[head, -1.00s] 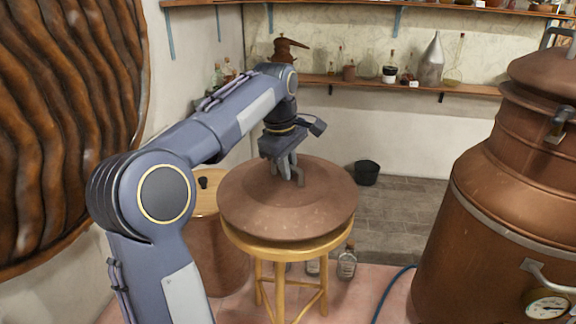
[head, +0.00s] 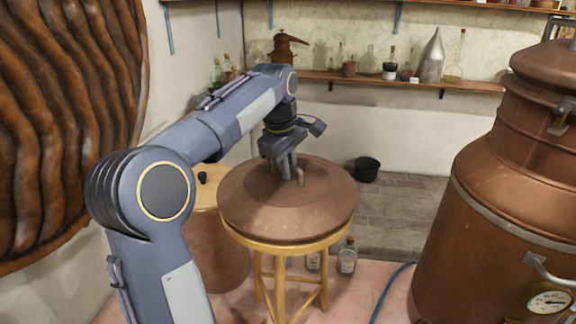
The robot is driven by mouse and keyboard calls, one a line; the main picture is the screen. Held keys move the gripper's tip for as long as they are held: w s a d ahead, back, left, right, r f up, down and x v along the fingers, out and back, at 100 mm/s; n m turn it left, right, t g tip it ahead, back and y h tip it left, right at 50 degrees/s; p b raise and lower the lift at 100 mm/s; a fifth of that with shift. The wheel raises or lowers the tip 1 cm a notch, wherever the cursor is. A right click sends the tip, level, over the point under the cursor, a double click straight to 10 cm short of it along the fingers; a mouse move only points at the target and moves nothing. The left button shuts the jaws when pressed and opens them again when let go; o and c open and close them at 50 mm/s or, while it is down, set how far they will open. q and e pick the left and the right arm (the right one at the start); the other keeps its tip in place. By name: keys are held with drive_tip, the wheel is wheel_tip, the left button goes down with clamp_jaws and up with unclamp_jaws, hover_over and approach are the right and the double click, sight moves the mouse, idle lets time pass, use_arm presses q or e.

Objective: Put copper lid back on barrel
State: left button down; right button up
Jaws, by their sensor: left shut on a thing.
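The copper lid (head: 292,212) is a wide, shallow brown dome. It lies on a round wooden stool (head: 290,246) in the middle of the head view. My left gripper (head: 292,175) is above the lid's centre, shut on the small handle at its top. A copper barrel (head: 222,255) with a pale wooden top (head: 209,188) stands behind and left of the stool, partly hidden by my left arm and the lid. My right gripper is out of view.
A large copper still (head: 490,200) with a gauge (head: 549,303) stands at the right. Glass bottles (head: 347,257) and a blue hose (head: 392,290) are on the floor by the stool. A black bucket (head: 366,169) stands near the back wall, below a shelf (head: 420,82) of bottles.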

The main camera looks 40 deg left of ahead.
sight(284, 183)
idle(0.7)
use_arm(q)
drive_tip(key=c, duration=1.4)
unclamp_jaws()
drive_tip(key=shift+f, duration=0.1)
drive_tip(key=v, duration=0.8)
drive_tip(key=shift+f, duration=0.1)
